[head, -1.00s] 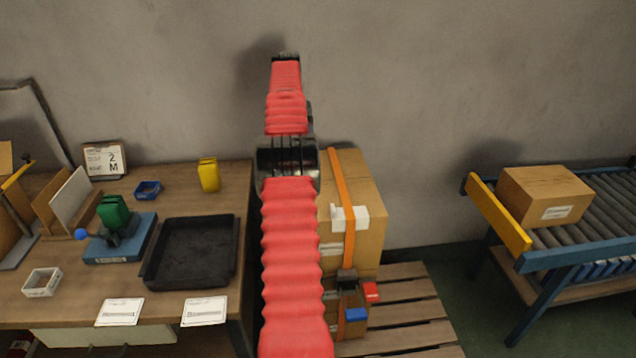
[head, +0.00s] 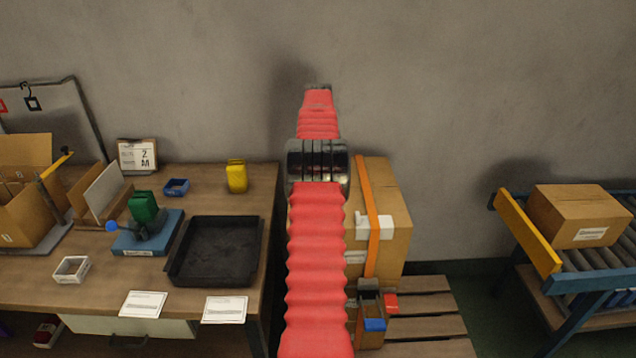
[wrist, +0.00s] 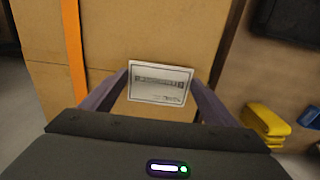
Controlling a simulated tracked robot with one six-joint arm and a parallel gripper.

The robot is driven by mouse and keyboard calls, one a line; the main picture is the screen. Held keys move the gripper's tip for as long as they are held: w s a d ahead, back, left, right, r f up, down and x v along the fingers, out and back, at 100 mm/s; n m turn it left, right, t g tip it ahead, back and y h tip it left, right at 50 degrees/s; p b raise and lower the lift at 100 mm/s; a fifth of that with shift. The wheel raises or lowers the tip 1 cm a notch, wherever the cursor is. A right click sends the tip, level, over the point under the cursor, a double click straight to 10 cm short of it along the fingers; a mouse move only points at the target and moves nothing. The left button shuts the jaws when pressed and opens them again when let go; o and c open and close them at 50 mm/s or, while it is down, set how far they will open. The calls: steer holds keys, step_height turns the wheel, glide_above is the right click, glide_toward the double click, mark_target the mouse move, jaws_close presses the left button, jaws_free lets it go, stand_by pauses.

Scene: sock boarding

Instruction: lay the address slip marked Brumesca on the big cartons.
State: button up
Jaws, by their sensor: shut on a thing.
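My gripper (wrist: 161,88) is shut on a white address slip (wrist: 160,81) with a dark border and print too blurred to read. The slip stands out against a brown carton face in the wrist view; I cannot tell whether it touches it. The big cartons (head: 396,195) stand on a pallet right of the table, bound by an orange strap. They also show in the wrist view (wrist: 150,30). My arm covers their left part in the head view and hides the gripper there. Two more white slips, a left one (head: 144,304) and a right one (head: 225,309), lie at the table's front edge.
The wooden table (head: 205,280) holds a black tray (head: 215,280), a yellow block (head: 236,177) and a blue stand with a green piece (head: 143,207). A strap tool (head: 369,300) sits low before the cartons. A roller conveyor with a carton (head: 575,215) stands far right.

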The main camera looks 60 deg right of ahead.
steer(key=shift+f, duration=1.5)
steer(key=shift+f, duration=0.15)
steer(key=o, duration=1)
step_height(320, 180, up, 12)
steer(key=shift+r, duration=0.15)
steer(key=shift+w, duration=0.1)
